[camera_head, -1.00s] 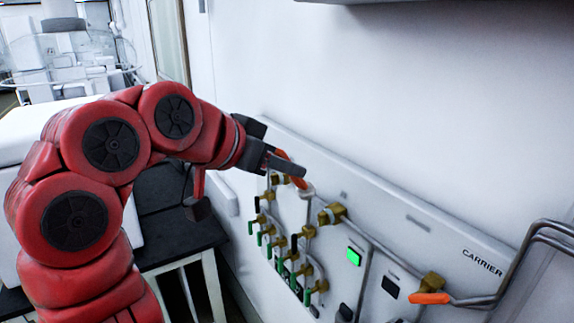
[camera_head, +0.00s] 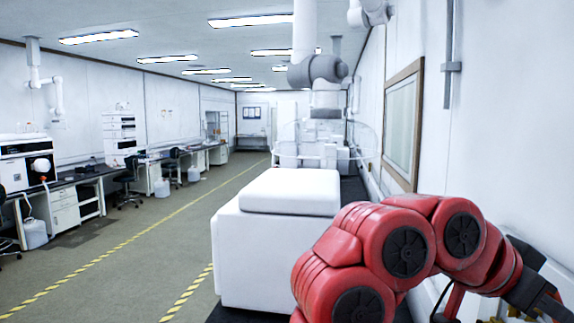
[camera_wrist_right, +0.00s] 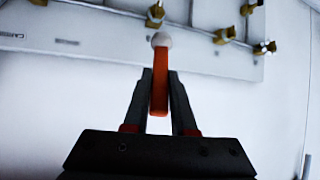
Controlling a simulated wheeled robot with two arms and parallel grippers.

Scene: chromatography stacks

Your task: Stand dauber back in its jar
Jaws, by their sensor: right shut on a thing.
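My left gripper is not in view.
The wrist view shows a panel (camera_wrist_right: 100,45) with brass valves. The head view shows a long lab with a clear floor aisle (camera_head: 150,255), benches with instruments (camera_head: 65,190) at left, and a white cabinet (camera_head: 265,245) beside my right arm.

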